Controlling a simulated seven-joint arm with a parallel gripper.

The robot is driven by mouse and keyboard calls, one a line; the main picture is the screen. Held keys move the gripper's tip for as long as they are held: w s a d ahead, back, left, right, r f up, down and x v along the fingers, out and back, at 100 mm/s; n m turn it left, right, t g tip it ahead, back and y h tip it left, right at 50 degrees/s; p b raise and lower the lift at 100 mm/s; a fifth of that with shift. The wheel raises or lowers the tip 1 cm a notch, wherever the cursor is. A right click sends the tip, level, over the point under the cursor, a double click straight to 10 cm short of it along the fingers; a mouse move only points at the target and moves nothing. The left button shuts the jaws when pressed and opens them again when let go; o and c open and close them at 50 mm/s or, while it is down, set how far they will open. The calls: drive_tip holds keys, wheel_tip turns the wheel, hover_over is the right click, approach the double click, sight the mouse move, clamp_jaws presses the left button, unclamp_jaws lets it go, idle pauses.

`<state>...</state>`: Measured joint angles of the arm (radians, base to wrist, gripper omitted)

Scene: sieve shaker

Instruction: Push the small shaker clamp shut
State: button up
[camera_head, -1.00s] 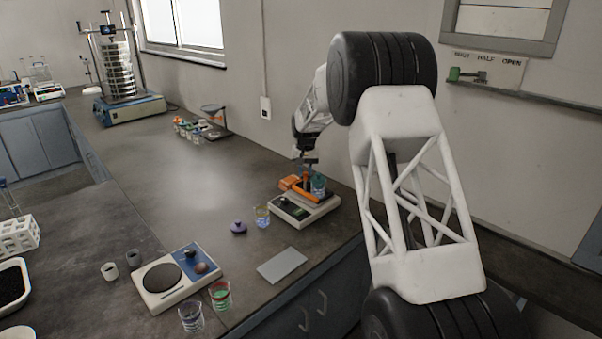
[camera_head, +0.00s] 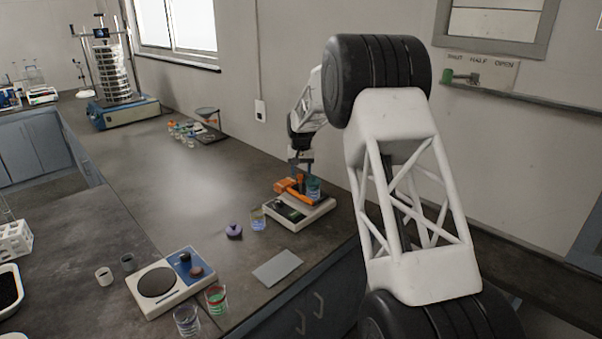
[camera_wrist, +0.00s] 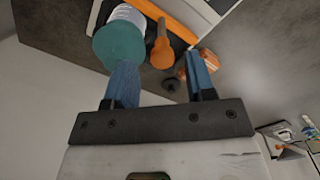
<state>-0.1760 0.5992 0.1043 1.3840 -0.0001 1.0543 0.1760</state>
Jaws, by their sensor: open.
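The small shaker (camera_head: 312,215) is a low white box near the bench's right edge. Its orange clamp (camera_head: 288,185) is on top, beside a small jar (camera_head: 313,189) with a teal lid. In the wrist view the teal lid (camera_wrist: 118,46) is at the upper left, and an orange clamp arm with a rounded end (camera_wrist: 162,52) points between my fingers. My gripper (camera_wrist: 161,68) has its two blue fingers apart with nothing held. In the head view my gripper (camera_head: 301,170) is just above the clamp. I cannot tell whether a finger touches it.
A beaker (camera_head: 258,219), a purple knobbed lid (camera_head: 234,231) and a grey plate (camera_head: 277,267) lie near the shaker. A balance (camera_head: 165,285) stands in front. A large sieve shaker (camera_head: 119,108) stands at the back left. The middle bench is clear.

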drive_tip(key=shift+r, duration=3.5)
drive_tip(key=shift+s+r, duration=0.15)
drive_tip(key=s+d+r, duration=0.4)
drive_tip(key=s+r, duration=0.1)
drive_tip(key=s, duration=0.6)
drive_tip(key=s+d+r+t, duration=0.1)
drive_tip(key=s+d+r, duration=0.4)
drive_tip(key=s, duration=0.7)
drive_tip(key=s+d+r, duration=0.3)
drive_tip(key=s+r, duration=0.3)
drive_tip(key=s, duration=0.5)
drive_tip(key=s+d+f, duration=0.2)
drive_tip(key=s, duration=1)
drive_tip(key=s+d+f+t, duration=0.1)
drive_tip(key=s+d+f, duration=0.1)
drive_tip(key=s, duration=1)
drive_tip(key=s+d+f, duration=0.2)
drive_tip(key=s+f, duration=0.2)
drive_tip(key=s, duration=0.8)
drive_tip(key=shift+t, duration=0.3)
